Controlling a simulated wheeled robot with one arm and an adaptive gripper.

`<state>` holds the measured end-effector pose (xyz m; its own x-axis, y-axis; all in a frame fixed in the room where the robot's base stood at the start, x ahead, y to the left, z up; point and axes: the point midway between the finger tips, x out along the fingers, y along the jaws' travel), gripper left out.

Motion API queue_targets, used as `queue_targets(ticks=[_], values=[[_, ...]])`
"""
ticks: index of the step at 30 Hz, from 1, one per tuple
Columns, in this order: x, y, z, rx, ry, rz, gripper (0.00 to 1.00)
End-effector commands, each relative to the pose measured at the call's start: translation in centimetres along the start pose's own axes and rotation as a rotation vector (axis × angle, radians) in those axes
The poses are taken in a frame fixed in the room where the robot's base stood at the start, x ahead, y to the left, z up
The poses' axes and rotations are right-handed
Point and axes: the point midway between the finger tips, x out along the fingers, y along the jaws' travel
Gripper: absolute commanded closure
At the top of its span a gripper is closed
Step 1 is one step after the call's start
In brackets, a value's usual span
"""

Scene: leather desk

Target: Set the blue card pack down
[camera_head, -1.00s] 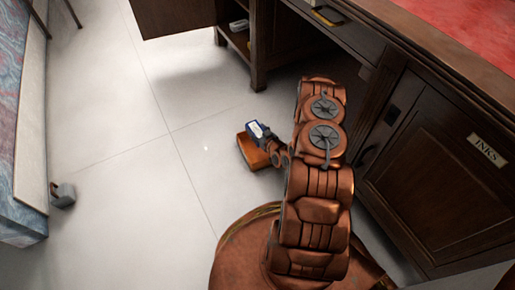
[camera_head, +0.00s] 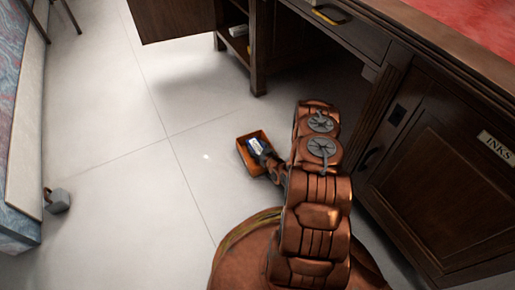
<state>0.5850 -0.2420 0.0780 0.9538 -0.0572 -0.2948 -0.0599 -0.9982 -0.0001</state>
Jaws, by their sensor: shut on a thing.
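The blue card pack (camera_head: 253,145), dark blue with a white face, is small in the head view, in the middle of the picture. My gripper (camera_head: 261,152) is shut on its near end. The pack is at an open orange-brown tray (camera_head: 243,157) on the floor and appears within its rim. I cannot tell whether the pack touches the tray's bottom. My arm and gripper hide the tray's right part.
A dark wooden desk (camera_head: 430,185) with a cupboard labelled INKS stands at the right. An open shelf (camera_head: 238,45) is at the back. The tiled floor (camera_head: 150,190) left of the tray is clear.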

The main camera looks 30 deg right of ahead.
Motion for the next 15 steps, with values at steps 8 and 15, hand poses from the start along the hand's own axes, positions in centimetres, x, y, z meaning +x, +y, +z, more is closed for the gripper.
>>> queue_targets(ticks=[8,15], values=[[0.1,0.0,0.6,0.001,-0.001,0.000,0.91],[0.2,-0.1,1.5,0.001,-0.007,0.000,0.91]])
